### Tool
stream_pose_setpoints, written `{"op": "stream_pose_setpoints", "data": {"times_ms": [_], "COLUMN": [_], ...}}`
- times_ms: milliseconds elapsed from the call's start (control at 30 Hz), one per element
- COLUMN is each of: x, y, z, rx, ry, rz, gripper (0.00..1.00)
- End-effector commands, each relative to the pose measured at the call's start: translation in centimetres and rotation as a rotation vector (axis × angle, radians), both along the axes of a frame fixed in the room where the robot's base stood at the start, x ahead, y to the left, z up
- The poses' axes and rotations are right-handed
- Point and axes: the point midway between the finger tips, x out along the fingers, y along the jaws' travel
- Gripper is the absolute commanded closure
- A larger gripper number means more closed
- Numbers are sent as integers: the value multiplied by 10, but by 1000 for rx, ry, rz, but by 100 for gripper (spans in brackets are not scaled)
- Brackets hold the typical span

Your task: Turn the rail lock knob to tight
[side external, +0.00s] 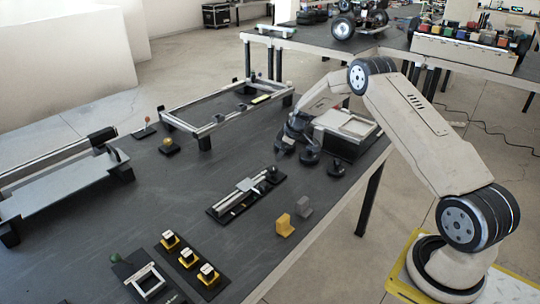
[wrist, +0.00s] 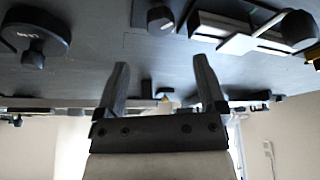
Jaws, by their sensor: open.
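A small silver rail assembly on a black base (side external: 228,207) lies in the middle of the table, with a dark round knob (side external: 272,174) at its far right end. In the wrist view, the rail (wrist: 230,30) is at the upper right, with a dark rounded knob (wrist: 299,29) beside it. I cannot read whether the knob is loose or tight. My gripper (side external: 285,146) is above the table, behind the rail and apart from it. In the wrist view my gripper (wrist: 162,78) is open, with nothing between its fingers.
Black round pieces (side external: 310,156) (side external: 336,168) stand beside my gripper, before a lidded box (side external: 352,142). A frame (side external: 180,121) stands behind.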

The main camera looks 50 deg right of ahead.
Motion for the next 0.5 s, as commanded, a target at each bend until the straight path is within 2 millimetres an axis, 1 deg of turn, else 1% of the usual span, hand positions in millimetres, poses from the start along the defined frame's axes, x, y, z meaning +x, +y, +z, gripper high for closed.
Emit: {"op": "stream_pose_setpoints", "data": {"times_ms": [267,500], "x": [4,12], "y": [3,6], "z": [-12,-33], "rx": [0,0], "ry": [2,2], "rz": [4,4], "gripper": [10,10]}}
